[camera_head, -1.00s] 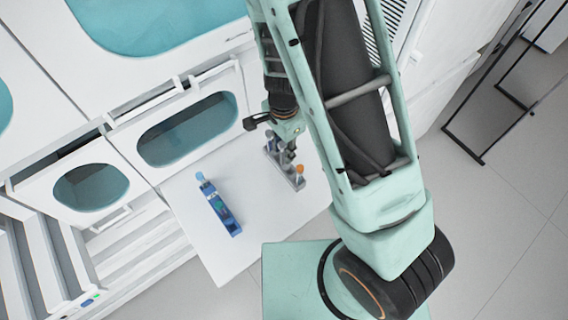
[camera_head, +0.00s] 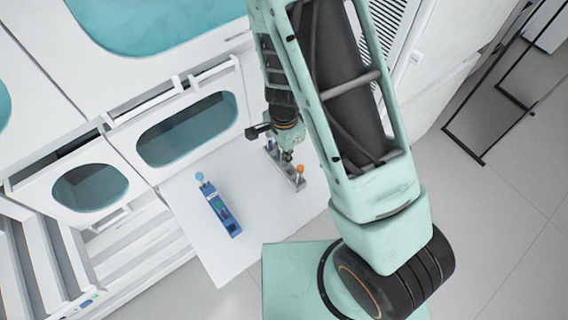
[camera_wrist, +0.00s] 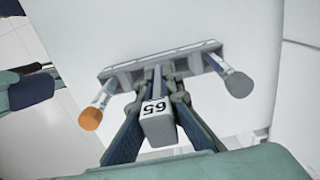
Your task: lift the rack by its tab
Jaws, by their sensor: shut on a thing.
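A grey rack (camera_head: 283,170) is at the right part of the white table, partly hidden by my arm. In the wrist view it shows as a long grey bar (camera_wrist: 135,72) with an upright tab (camera_wrist: 158,125) in its middle, marked with a black number. A tube with an orange cap (camera_wrist: 90,118) stands near its left end and a tube with a grey-blue cap (camera_wrist: 238,84) near its right end. My gripper (camera_wrist: 161,92) is shut on the tab, one finger on each side. I cannot tell whether the rack's underside touches the table.
A blue rack (camera_head: 222,213) with a light-blue-capped tube (camera_head: 200,177) lies left of the grey rack. The white table (camera_head: 232,262) is otherwise clear around them. White cabinets with teal windows (camera_head: 187,130) stand behind and to the left.

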